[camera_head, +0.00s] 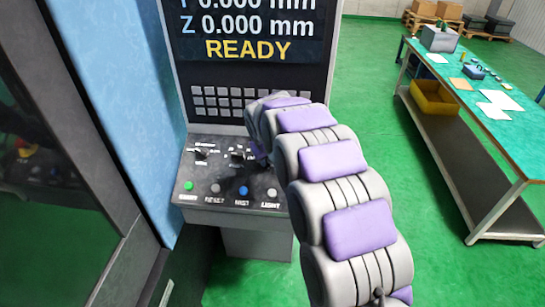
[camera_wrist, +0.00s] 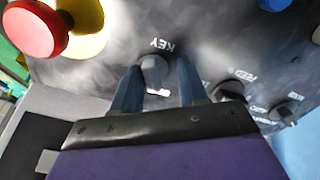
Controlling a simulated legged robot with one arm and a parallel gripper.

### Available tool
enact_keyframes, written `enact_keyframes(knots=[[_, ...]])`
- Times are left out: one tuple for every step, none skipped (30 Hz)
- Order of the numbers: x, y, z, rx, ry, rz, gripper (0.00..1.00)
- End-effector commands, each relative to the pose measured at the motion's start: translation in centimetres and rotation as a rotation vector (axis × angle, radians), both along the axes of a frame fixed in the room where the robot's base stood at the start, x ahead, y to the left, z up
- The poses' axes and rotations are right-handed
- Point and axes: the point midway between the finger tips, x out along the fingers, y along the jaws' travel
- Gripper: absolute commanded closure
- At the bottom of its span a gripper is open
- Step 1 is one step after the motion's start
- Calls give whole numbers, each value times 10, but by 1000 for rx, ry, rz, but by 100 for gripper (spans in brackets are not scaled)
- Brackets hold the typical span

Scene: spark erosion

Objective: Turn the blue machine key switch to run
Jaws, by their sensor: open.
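The key switch (camera_wrist: 154,70) shows in the wrist view as a grey knob on a dark panel, with the word KEY upside down beside it. My gripper (camera_wrist: 160,66) is open, with one dark blue finger on each side of the knob. I cannot tell whether either finger touches it, or which position the switch is in. In the head view my arm hides the key switch. The blue machine (camera_head: 115,75) stands at the left, beside the control panel (camera_head: 205,197) under a screen reading READY.
A red mushroom button (camera_wrist: 30,28) on a yellow base is close to the left of my gripper. A FEED dial (camera_wrist: 228,92) and another knob (camera_wrist: 285,108) are to the right. A workbench (camera_head: 497,130) stands at the right, with open green floor between.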

Motion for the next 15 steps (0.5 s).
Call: enact_keyframes(knots=[[1, -2, 0, 2, 0, -1, 57], [1, -4, 1, 4, -2, -1, 57], [1, -6, 1, 6, -1, -3, 57], [1, -8, 2, 7, -2, -3, 57], [1, -8, 2, 9, -1, -4, 57], [1, -10, 2, 10, -2, -3, 57], [1, -12, 3, 10, -2, -4, 58], [1, -13, 3, 11, -1, -4, 61], [0, -14, 3, 12, -2, -3, 65], [0, -15, 4, 13, -2, -4, 68], [0, -15, 4, 13, -2, -4, 71], [-1, -15, 4, 12, -2, -4, 75], [-1, -14, 4, 12, -3, -4, 78], [-1, -14, 4, 11, -3, -4, 81], [-1, -12, 4, 10, -3, -4, 84]])
